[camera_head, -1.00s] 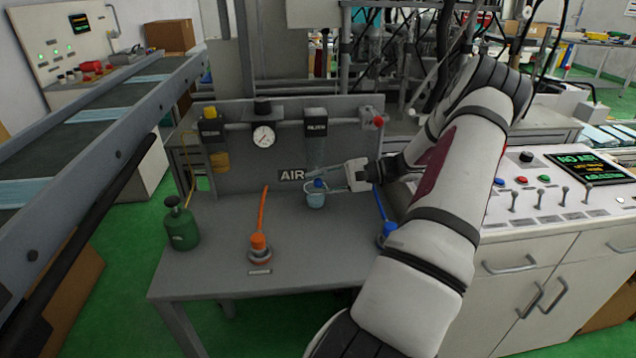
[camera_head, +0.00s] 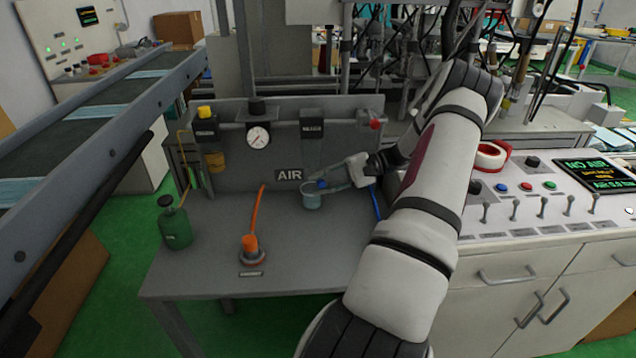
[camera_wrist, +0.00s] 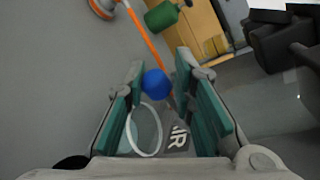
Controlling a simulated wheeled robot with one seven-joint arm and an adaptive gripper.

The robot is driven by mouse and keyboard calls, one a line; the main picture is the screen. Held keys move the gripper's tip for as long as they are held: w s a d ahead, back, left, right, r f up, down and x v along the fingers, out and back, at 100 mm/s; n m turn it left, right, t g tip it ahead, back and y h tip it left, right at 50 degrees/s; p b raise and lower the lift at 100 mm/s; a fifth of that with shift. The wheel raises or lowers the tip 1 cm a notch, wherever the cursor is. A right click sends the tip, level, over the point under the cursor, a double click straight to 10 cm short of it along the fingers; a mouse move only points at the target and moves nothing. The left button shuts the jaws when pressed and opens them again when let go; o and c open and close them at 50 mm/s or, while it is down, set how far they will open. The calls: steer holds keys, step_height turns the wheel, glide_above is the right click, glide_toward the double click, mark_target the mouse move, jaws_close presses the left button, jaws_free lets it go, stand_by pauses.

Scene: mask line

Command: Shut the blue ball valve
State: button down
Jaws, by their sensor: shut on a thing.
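The blue lever (camera_head: 375,203) of a valve shows at the right of the grey bench; its base is hidden behind my arm. My gripper (camera_head: 325,184) is at the bench's middle, left of that lever and below the filter block. It is shut on a small round blue knob, which shows between the finger pads in the wrist view (camera_wrist: 156,84). A clear bowl (camera_head: 312,200) is directly under the knob in the head view; I cannot tell whether they are joined. An orange-handled valve (camera_head: 250,245) stands on the bench at left, its lever pointing up.
A green oil can (camera_head: 175,225) stands at the bench's left end. A gauge (camera_head: 258,138) and filter block (camera_head: 311,128) are on the back panel with an AIR sign (camera_head: 289,175). A console with toggle levers (camera_head: 540,205) is to the right. The bench front is clear.

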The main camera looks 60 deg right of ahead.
steer(key=shift+s+d+f+n+g+y, duration=0.15)
steer(key=shift+s+d+n+g+y, duration=0.15)
steer(key=shift+n+g+y, duration=0.3)
steer(key=c, duration=1.3)
jaws_free()
steer(key=shift+c, duration=0.2)
steer(key=shift+d, duration=0.1)
steer(key=v, duration=1.2)
